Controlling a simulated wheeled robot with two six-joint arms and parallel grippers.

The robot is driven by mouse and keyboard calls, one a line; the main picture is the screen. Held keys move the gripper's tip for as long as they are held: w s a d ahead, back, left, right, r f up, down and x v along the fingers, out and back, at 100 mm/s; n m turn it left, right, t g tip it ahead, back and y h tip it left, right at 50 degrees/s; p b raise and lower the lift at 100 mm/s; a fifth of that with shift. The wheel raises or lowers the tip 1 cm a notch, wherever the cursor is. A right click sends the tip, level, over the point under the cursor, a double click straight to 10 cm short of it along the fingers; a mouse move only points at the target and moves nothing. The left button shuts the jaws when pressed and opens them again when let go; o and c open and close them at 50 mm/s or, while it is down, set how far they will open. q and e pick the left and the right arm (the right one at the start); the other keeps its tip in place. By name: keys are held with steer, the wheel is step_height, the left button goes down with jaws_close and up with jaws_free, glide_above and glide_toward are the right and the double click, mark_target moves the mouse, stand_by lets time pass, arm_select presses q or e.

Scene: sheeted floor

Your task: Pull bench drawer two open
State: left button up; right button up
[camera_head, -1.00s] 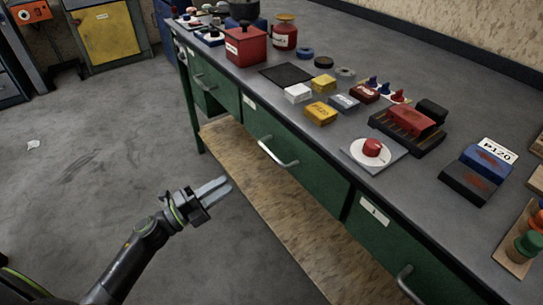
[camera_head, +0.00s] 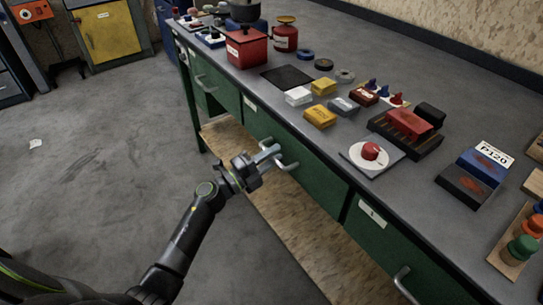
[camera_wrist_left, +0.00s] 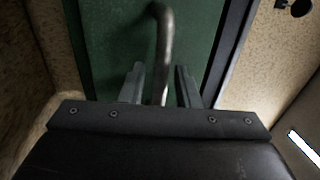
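The middle green drawer (camera_head: 318,182) of the bench sits flush in the front, with a small white label too small to read. Its curved metal handle (camera_head: 287,163) is partly hidden behind my left gripper (camera_head: 270,154). In the left wrist view the handle (camera_wrist_left: 164,50) runs down between the two fingers of my left gripper (camera_wrist_left: 160,85). The fingers are open, with a gap on each side of the bar. The near drawer carries a label reading 1 (camera_head: 373,213) and its own handle (camera_head: 406,285). My right gripper is out of view.
The bench top (camera_head: 330,140) holds a red box (camera_head: 246,47), several small boxes, a red button on a white disc (camera_head: 371,152) and sanding blocks. A wooden lower shelf (camera_head: 290,230) lies under the drawers.

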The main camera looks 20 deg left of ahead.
arm_select(q)
jaws_close()
stand_by(0.3)
